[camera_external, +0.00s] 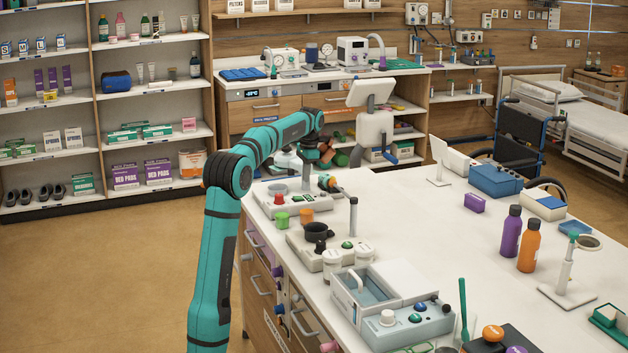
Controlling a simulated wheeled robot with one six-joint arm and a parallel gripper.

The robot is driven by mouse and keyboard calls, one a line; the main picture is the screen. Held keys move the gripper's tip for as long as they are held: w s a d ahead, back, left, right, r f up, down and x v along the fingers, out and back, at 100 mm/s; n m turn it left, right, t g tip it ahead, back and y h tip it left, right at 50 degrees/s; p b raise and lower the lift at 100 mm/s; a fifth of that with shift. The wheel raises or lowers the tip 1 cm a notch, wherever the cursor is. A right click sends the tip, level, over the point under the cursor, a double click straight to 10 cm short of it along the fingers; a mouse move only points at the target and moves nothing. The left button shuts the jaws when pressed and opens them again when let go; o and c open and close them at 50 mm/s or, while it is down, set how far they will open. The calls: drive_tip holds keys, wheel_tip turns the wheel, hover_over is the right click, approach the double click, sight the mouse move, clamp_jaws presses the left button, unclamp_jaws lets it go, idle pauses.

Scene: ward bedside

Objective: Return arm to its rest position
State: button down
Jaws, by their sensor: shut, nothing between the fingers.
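My teal arm rises from the lower left, bends at a dark elbow and reaches right toward the counter's far left corner. My gripper (326,158) hangs at the end of the dark wrist, above the left end of the white counter (405,215). It is small in this view, shut, and holds nothing. A teal and orange piece (328,183) shows just below it, by a white device with a red knob (281,190). I cannot tell the exact gap between the gripper and these things.
Purple (511,232) and orange (529,246) bottles stand at the right. The middle of the counter and the floor at left are clear.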

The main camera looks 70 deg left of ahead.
wheel_tip(320, 180, up, 8)
drive_tip(key=w, duration=0.1)
drive_tip(key=shift+w+f, duration=0.2)
drive_tip(key=shift+w, duration=0.05)
drive_tip(key=s+d+r+t+y, duration=0.1)
drive_tip(key=d+r+t, duration=0.2)
drive_tip(key=d, duration=0.7)
drive_tip(key=s+d+r+t+y, duration=0.1)
drive_tip(key=d+r+t, duration=0.1)
drive_tip(key=d, duration=0.8)
drive_tip(key=s+d+r+t+y, duration=0.1)
drive_tip(key=d+r+t, duration=0.2)
drive_tip(key=d, duration=0.8)
drive_tip(key=s+d+f+t+h, duration=0.3)
drive_tip(key=s+d+t, duration=0.7)
drive_tip(key=s+d, duration=1)
drive_tip(key=shift+d+f, duration=0.6)
drive_tip(key=shift+d, duration=0.15)
